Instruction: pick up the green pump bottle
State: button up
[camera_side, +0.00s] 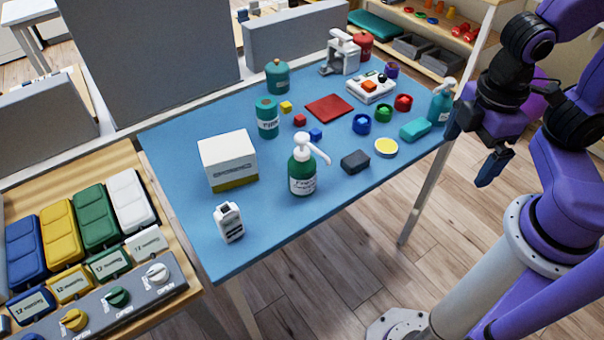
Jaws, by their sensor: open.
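A green pump bottle (302,178) with a white pump head and a white label stands upright near the front edge of the blue table. Its spout points right. A second, teal pump bottle (441,104) stands at the table's right end, partly hidden by my gripper. My gripper (472,146) is open and empty at the right end of the table, beside the teal bottle and well to the right of the green one. I cannot tell whether it touches the teal bottle.
Small blocks and teal canisters (267,118) stand behind.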

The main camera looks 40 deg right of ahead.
jog(key=w+a+f+n+t+h, duration=0.2)
jog(key=w+a+n+h, duration=0.1)
jog(key=w+a+n, duration=0.15)
jog(key=w+a+f+n+t+h, duration=0.1)
jog(key=w+a+f+n+h, duration=0.2)
jog(key=w+a, duration=0.3)
jog(key=n+t+h, duration=0.2)
jog(key=n+t, duration=0.5)
jog(key=n, duration=0.1)
send_near(300, 173)
jog(key=shift+m, duration=0.25)
jog(key=x, duration=0.8)
jog(key=shift+w+d, duration=0.1)
jog(key=shift+d, duration=0.1)
jog(key=shift+x, duration=2.55)
jog(key=shift+f, duration=0.1)
jog(key=c, duration=1.5)
jog(key=shift+c, duration=0.2)
